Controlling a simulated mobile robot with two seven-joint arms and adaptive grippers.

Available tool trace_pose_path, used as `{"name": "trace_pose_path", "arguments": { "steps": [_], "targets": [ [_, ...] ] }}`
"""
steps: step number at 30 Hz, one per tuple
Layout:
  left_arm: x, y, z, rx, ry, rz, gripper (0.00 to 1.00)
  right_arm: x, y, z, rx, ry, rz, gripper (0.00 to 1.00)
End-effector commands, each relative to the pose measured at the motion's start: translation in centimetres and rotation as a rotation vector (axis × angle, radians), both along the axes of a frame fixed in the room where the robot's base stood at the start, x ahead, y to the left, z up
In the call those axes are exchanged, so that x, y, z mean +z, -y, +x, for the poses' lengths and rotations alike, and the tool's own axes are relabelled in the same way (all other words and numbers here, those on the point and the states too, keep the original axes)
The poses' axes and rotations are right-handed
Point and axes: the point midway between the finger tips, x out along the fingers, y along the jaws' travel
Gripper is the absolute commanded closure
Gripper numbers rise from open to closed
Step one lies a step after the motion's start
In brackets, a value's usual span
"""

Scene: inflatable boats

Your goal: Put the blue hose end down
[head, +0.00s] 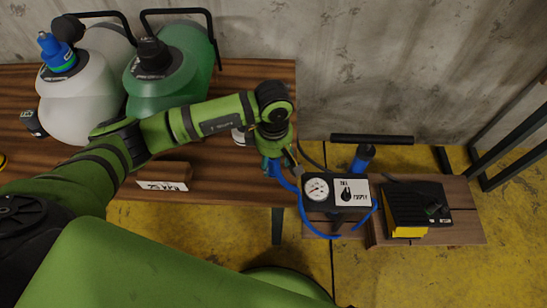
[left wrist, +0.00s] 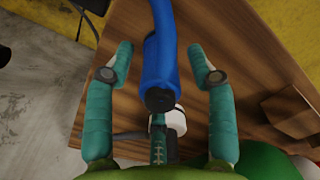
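The blue hose end (left wrist: 160,75) lies between the fingers of my left gripper (left wrist: 168,62) in the left wrist view. A gap shows on each side of it, and the teal fingers are spread apart, so the gripper is open around it. In the head view the left gripper (head: 272,163) is at the right end of the wooden table (head: 232,180), and the blue hose (head: 287,182) runs from there toward the gauge box (head: 335,190). I cannot tell whether the hose end touches the table. My right gripper is not in view.
A white round part (left wrist: 176,122) is close below the hose end. A grey-white container (head: 85,100) and a green one (head: 165,95) stand at the back left. A labelled wooden block (head: 163,180) is at the front. A blue pump (head: 363,158) and a yellow-black device (head: 405,215) are right.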

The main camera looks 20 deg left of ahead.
Motion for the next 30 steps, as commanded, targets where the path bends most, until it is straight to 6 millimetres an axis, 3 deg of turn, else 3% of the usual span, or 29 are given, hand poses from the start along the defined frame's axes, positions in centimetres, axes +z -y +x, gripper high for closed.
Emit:
{"name": "trace_pose_path", "arguments": {
  "steps": [7,21,30],
  "targets": [
    [0.5,0.0,0.0,0.0,0.0,0.0,0.44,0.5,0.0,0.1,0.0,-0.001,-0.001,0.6],
    [10.0,0.0,0.1,-0.001,0.005,-0.001,0.44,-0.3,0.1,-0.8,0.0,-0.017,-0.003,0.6],
    [12.3,0.0,0.0,0.0,-0.001,0.0,0.44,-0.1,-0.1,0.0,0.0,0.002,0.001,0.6]
  ]
}}
